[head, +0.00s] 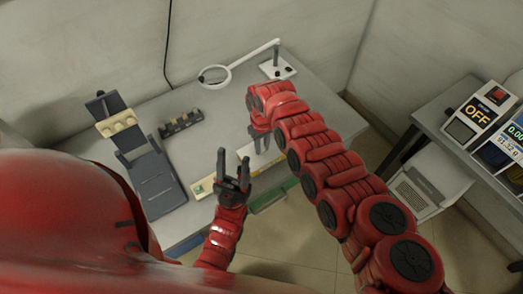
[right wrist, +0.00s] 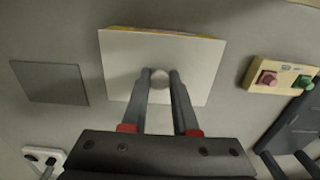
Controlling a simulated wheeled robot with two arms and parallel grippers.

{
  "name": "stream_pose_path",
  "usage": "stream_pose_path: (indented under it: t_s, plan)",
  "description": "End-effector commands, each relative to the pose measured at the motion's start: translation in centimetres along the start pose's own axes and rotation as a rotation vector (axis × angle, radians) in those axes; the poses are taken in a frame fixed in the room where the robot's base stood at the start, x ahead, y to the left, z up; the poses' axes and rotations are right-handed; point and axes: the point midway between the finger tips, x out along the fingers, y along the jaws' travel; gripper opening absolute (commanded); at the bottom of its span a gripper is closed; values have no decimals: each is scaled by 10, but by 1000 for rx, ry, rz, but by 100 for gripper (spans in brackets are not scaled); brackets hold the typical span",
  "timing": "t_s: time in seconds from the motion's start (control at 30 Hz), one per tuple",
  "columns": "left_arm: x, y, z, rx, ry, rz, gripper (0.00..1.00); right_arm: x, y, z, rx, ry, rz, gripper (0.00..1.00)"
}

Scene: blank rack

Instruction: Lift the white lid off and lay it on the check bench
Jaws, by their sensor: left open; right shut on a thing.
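The white lid (right wrist: 125,60) is a flat square plate with a round knob (right wrist: 160,78) in the middle, seen from above in the right wrist view. My right gripper (right wrist: 160,80) is shut on that knob. A thin yellow strip shows along the lid's far edge. What lies under the lid is hidden, and I cannot tell whether it is raised. In the head view my right gripper (head: 262,142) points down over the front of the grey table, and my arm hides part of the area. My left gripper (head: 233,166) is open and empty, beside it on the left.
The grey table (head: 222,118) holds a dark grey fixture (head: 152,178), a dark rack (head: 181,123), a magnifier lamp (head: 216,76) and a cream button box (right wrist: 285,76). A grey square plate (right wrist: 50,82) lies beside the lid. A second bench (head: 428,110) with instruments stands right.

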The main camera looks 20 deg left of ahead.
Motion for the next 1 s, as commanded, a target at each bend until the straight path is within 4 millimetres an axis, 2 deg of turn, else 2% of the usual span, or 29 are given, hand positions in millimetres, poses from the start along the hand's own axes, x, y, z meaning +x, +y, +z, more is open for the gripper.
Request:
stream_pose_path:
  t_s: [0.2,0.6,1.0]
  plan:
    - [22,-1,-4,0,0,0,50,-27,1,-1,1,3,1,0]
    - [53,-3,-9,0,0,0,50,-69,1,-1,1,3,2,0]
    - [53,-3,-9,0,0,0,50,-69,0,-1,1,3,1,0]
